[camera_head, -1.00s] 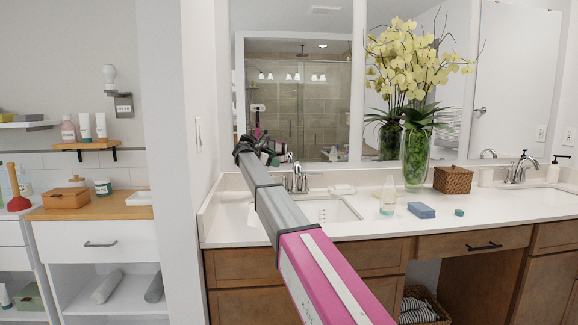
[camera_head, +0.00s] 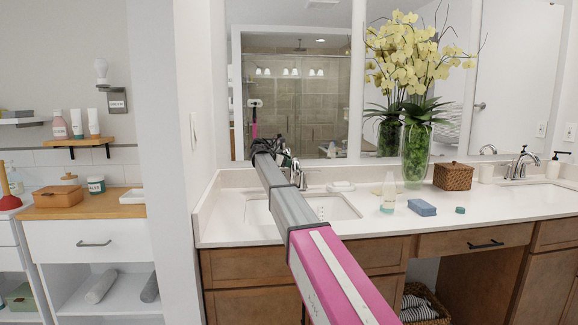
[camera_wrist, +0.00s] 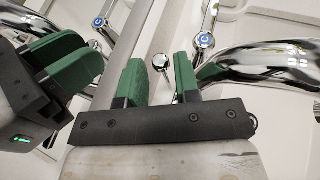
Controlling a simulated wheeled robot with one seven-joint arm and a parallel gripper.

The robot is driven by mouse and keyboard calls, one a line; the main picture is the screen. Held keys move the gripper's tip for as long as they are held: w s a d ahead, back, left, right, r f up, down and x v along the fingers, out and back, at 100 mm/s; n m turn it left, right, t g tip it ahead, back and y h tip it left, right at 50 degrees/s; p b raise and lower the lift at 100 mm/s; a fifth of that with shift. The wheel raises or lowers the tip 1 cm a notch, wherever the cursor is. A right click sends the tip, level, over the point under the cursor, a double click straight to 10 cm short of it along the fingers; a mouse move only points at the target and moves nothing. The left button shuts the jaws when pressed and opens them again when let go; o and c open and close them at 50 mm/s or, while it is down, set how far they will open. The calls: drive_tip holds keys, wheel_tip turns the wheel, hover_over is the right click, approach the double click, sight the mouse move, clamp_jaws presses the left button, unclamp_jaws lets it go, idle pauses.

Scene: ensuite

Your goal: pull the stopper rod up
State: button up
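The stopper rod shows in the wrist view as a small round chrome knob (camera_wrist: 162,62) behind the left sink's faucet. The chrome faucet (camera_head: 299,176) stands at the back of that sink, and its thick spout (camera_wrist: 275,65) fills the right of the wrist view. My gripper (camera_wrist: 159,72) has two green-padded fingers apart, with the knob showing in the gap between them near the tips. I cannot tell whether either finger touches it. In the head view my gripper (camera_head: 288,160) is small and partly hidden beside the faucet.
The mirror behind the counter reflects my gripper (camera_wrist: 65,60) at the left of the wrist view. Two faucet handles with blue-marked caps (camera_wrist: 204,41) (camera_wrist: 99,23) show, the left one apparently reflected. A soap bottle (camera_head: 388,193), blue sponge (camera_head: 422,208) and vase (camera_head: 415,157) stand right.

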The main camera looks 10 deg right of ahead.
drive_tip(key=shift+w+d+f, duration=0.1)
drive_tip(key=shift+d, duration=0.25)
clamp_jaws()
drive_tip(key=shift+r, duration=1.45)
unclamp_jaws()
drive_tip(key=shift+a, duration=0.15)
drive_tip(key=v, duration=1)
drive_tip(key=shift+r, duration=0.2)
